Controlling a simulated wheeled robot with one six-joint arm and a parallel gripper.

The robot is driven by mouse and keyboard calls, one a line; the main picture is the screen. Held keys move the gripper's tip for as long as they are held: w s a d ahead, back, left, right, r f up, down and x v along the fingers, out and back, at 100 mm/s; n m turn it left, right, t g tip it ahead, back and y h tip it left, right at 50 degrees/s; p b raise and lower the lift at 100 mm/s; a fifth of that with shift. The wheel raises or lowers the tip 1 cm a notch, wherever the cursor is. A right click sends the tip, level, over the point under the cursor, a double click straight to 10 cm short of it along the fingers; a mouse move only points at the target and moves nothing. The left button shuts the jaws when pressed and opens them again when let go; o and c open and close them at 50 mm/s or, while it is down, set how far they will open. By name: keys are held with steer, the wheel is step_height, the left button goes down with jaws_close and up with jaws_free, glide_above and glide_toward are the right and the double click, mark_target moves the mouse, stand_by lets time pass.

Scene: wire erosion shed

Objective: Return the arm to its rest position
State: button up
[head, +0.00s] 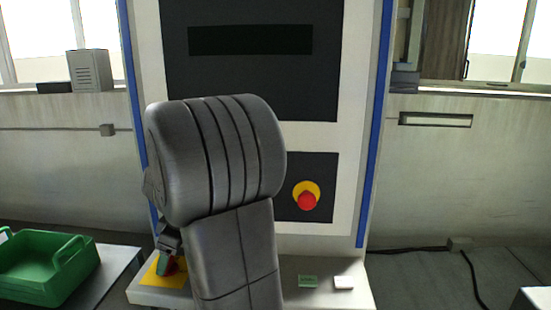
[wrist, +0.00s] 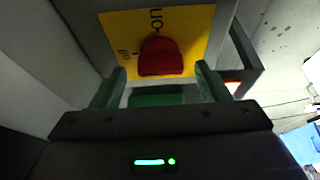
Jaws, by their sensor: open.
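My arm (head: 235,190) rises in front of the machine in the head view and hides part of its front. My gripper (head: 168,255) is low on the left of the arm, above a yellow plate (head: 175,281) with a red knob (head: 180,267). In the wrist view my gripper (wrist: 161,72) is open, with one green finger on either side of the red knob (wrist: 161,57). The yellow plate (wrist: 190,22) behind it bears dark lettering, partly readable as "on" and "off". I cannot tell whether the fingers touch the knob.
The machine's panel has a red emergency button (head: 307,200) on a yellow ring. A green tag (head: 307,281) and a white block (head: 344,282) lie on the ledge right of my arm. A green crate (head: 45,285) stands at the left. A black cable (head: 470,275) runs at the right.

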steer(key=v, duration=1.2)
steer(key=x, duration=1.3)
steer(key=shift+s+a+f, duration=0.1)
steer(key=shift+f, duration=0.15)
steer(key=shift+r+m+p, duration=0.2)
steer(key=shift+m+p, duration=0.2)
steer(key=shift+p, duration=0.1)
steer(key=shift+s+m+t+p, duration=0.1)
steer(key=shift+m+t+p, duration=0.3)
steer(key=shift+m, duration=0.3)
steer(key=shift+m+t+h+p, duration=0.5)
steer(key=shift+m+p, duration=0.45)
steer(key=shift+m, duration=0.75)
steer(key=shift+f+m+t, duration=0.1)
steer(key=shift+m+t, duration=0.3)
steer(key=shift+m, duration=0.8)
steer(key=shift+s+a+m+t+h+b, duration=0.1)
steer(key=shift+m+t+h+b, duration=0.35)
steer(key=shift+m, duration=0.95)
steer(key=shift+s+a+m+t+h+b, duration=0.15)
steer(key=shift+m+h, duration=0.5)
steer(key=shift+m, duration=0.75)
steer(key=shift+w+m+h+p, duration=0.15)
steer(key=shift+m+h, duration=0.25)
steer(key=shift+m, duration=0.65)
steer(key=shift+s+m+h+p, duration=0.15)
steer(key=shift+m+h, duration=0.25)
steer(key=shift+m, duration=0.65)
